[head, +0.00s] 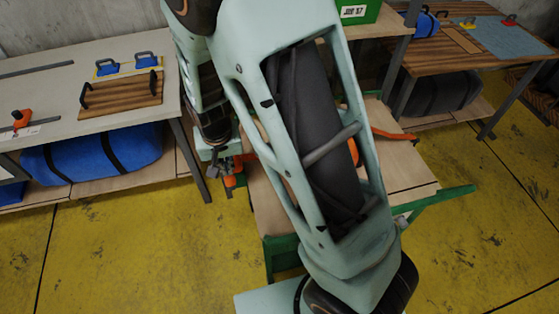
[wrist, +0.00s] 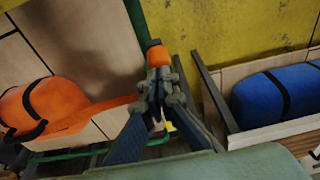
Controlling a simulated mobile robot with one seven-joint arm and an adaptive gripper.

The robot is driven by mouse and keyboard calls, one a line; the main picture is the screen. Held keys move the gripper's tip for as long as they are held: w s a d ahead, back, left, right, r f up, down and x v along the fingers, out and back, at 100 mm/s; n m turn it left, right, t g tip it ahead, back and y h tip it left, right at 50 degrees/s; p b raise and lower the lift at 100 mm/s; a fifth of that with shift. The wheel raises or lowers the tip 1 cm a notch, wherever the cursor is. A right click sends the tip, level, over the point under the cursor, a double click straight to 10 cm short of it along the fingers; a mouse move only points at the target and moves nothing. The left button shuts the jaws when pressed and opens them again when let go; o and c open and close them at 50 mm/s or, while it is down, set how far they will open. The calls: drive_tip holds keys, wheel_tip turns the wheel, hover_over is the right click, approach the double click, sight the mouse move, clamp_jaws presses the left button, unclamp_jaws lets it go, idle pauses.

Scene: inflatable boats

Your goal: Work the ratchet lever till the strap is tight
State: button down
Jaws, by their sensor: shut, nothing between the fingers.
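An orange bundle with dark straps (wrist: 60,103) lies on the bench at the left of the wrist view. An orange strap (wrist: 108,109) runs from it toward my gripper (wrist: 158,92). My gripper's fingers are drawn together, with nothing seen held between them. An orange grip (wrist: 157,55), which looks like the ratchet lever's, shows just beyond the fingertips; whether they touch it I cannot tell. The ratchet body is mostly hidden by the fingers. In the head view my gripper (head: 225,163) is at the bench's left edge, beside an orange piece (head: 232,181). My arm hides most of the bundle.
The green-framed bench (head: 283,245) stands behind my arm. A table with a handled wooden board (head: 122,95) stands at left, a blue bag (head: 95,160) on its lower shelf. Another table (head: 455,60) stands at back right. Yellow floor (head: 130,240) is clear at front left.

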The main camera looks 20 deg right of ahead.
sight(230, 180)
wheel_tip(230, 180, down, 8)
drive_tip(key=b, duration=0.6)
drive_tip(key=shift+b, duration=0.3)
wheel_tip(230, 180, up, 8)
drive_tip(key=p, duration=0.6)
drive_tip(key=shift+f, duration=0.15)
idle(1.9)
drive_tip(key=shift+r, duration=0.2)
wheel_tip(230, 180, up, 5)
drive_tip(key=p, duration=0.3)
drive_tip(key=shift+p, duration=0.35)
drive_tip(key=shift+f, duration=0.1)
